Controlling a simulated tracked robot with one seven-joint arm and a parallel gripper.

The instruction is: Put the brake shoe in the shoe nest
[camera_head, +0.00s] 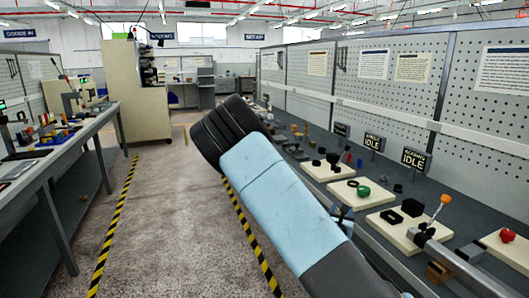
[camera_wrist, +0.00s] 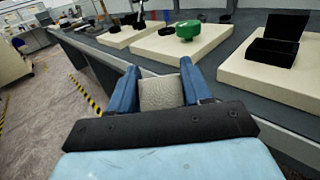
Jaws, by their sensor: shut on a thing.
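My gripper (camera_wrist: 162,88) has two blue fingers shut on a grey, rough-surfaced block, which I take to be the brake shoe (camera_wrist: 161,94). The block is held between the fingers, in front of the bench edge. In the head view my gripper (camera_head: 343,212) is small and partly hidden by my arm, and the block cannot be made out. A black open-topped holder (camera_wrist: 272,51) sits on a cream board at the right of the wrist view, with a taller black block behind it. It may be the shoe nest, but no label shows this.
Cream boards (camera_head: 351,202) line the grey bench on the right. One carries a green part (camera_wrist: 188,30), another a red knob (camera_head: 507,235). An orange-topped lever (camera_head: 441,206) stands near the front. Signs reading IDLE (camera_head: 414,158) stand behind. The floor aisle (camera_head: 165,225) is clear.

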